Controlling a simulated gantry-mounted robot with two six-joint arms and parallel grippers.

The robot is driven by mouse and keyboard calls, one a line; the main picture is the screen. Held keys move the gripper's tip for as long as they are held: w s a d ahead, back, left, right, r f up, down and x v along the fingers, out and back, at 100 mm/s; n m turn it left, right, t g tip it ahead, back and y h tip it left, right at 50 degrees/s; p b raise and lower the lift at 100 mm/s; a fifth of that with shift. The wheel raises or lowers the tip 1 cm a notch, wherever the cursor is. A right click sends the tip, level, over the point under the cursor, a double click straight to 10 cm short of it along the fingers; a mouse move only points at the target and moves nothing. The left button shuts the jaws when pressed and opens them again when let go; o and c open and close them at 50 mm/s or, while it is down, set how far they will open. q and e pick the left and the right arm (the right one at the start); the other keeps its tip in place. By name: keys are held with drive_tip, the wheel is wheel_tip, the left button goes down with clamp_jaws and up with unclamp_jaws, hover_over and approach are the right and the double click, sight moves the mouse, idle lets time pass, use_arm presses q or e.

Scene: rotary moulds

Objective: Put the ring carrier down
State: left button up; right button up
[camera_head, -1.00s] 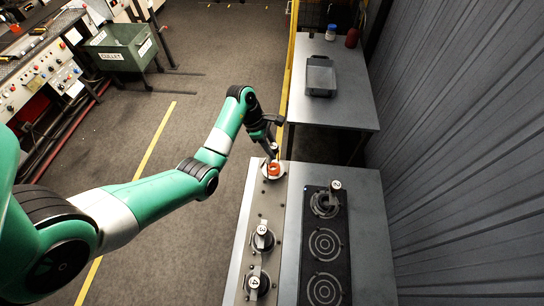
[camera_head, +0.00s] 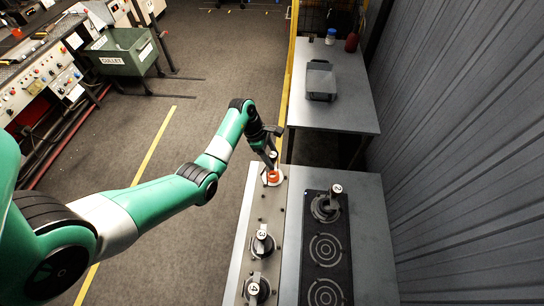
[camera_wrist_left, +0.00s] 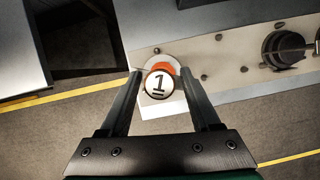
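The ring carrier (camera_head: 273,155) shows as a white knob marked 1; its lower part is hard to make out. It stands above a glowing orange ring (camera_head: 272,177) at the far end of the grey plate. In the left wrist view the knob (camera_wrist_left: 159,85) is between the two fingers of my left gripper (camera_wrist_left: 162,73), with a narrow gap on each side. The orange ring (camera_wrist_left: 160,68) peeks out behind it, over a pale round seat. My left gripper (camera_head: 270,152) is open around the knob in the head view. My right gripper is not in view.
Knobs marked 3 (camera_head: 262,234) and 4 (camera_head: 253,289) stand nearer on the same plate. A knob marked 2 (camera_head: 337,189) stands on the black panel (camera_head: 313,222), beside empty ringed spots. A wall closes the right side.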

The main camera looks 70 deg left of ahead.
use_arm(q)
drive_tip(key=p+v, duration=0.4)
drive_tip(key=v, duration=0.8)
drive_tip(key=shift+p, duration=0.35)
drive_tip(key=shift+r, duration=0.15)
